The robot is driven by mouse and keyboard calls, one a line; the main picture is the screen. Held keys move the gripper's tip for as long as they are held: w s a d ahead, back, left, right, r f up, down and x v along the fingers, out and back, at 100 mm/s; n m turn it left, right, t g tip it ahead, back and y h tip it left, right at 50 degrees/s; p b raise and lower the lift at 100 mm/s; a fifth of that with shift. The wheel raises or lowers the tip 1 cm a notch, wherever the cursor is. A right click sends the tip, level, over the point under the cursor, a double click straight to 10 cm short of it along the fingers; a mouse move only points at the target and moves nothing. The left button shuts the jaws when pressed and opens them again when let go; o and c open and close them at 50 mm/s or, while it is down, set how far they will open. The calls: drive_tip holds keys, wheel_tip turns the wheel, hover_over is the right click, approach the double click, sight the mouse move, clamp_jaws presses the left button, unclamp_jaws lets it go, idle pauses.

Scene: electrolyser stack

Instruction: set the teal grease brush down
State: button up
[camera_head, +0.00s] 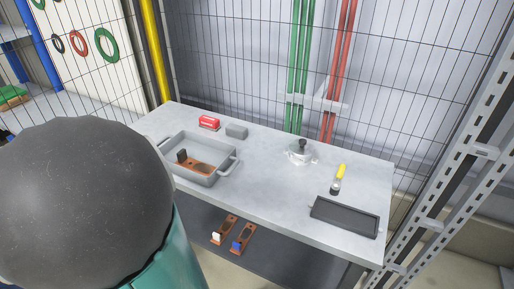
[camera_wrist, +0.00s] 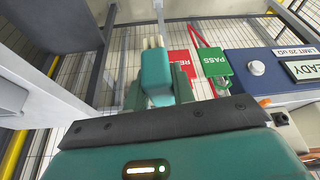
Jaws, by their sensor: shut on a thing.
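The teal grease brush (camera_wrist: 157,86) is in the wrist view, with pale bristles (camera_wrist: 152,43) at its far end, pointing up the picture. My gripper (camera_wrist: 158,79) is shut on it, one finger on each side of the teal body. The part of the brush nearest the palm is hidden behind the gripper's dark edge. In the head view neither the brush nor the gripper's fingers show; a large dark, rounded part of my arm fills the lower left. A grey workbench (camera_head: 265,190) stands beyond it.
The bench carries a grey handled tub (camera_head: 207,177), a red item (camera_head: 209,122), a grey block (camera_head: 237,131), a metal fitting (camera_head: 300,153), a yellow-handled tool (camera_head: 340,172) and a black tray (camera_head: 345,216). Bare bench lies between tub and tray. A blue panel (camera_wrist: 268,90) shows in the wrist view.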

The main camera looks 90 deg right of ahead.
drive_tip(key=w+a+f+n, duration=0.1)
drive_tip(key=w+a+f, duration=0.6)
drive_tip(key=a, duration=0.2)
drive_tip(key=w+a+f+n+y, duration=0.1)
drive_tip(key=w+a+f, duration=0.5)
drive_tip(key=a, duration=0.4)
drive_tip(key=w+a+f+n, duration=0.1)
drive_tip(key=w+a+f, duration=0.6)
drive_tip(key=a, duration=0.3)
drive_tip(key=shift+w+a+f, duration=0.15)
drive_tip(key=shift+w+f, duration=0.15)
drive_tip(key=shift+w, duration=0.5)
